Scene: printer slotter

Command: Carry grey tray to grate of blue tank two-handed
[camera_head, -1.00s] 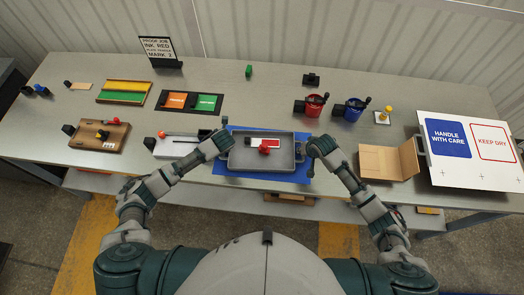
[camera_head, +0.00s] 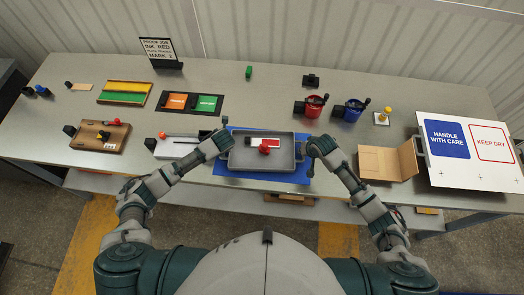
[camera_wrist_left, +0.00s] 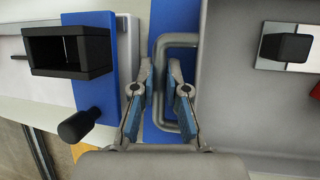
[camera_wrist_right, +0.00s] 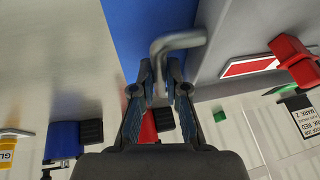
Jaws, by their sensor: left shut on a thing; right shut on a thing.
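The grey tray (camera_head: 240,156) lies over a blue mat (camera_head: 262,178) at the front middle of the bench. My left gripper (camera_wrist_left: 163,75) is shut on the tray's left loop handle (camera_wrist_left: 158,48). My right gripper (camera_wrist_right: 160,75) is shut on the right handle (camera_wrist_right: 182,42). I cannot tell whether the tray touches the mat. The blue tank (camera_head: 352,112) stands behind and right of the tray, with a black part at its side. I cannot make out its grate clearly.
A red tank (camera_head: 314,107) stands left of the blue one. A brown folder (camera_head: 385,163) and a large white sign board (camera_head: 470,180) are right of the tray. A white device (camera_head: 178,146) is close on the left. The bench between tray and tanks is clear.

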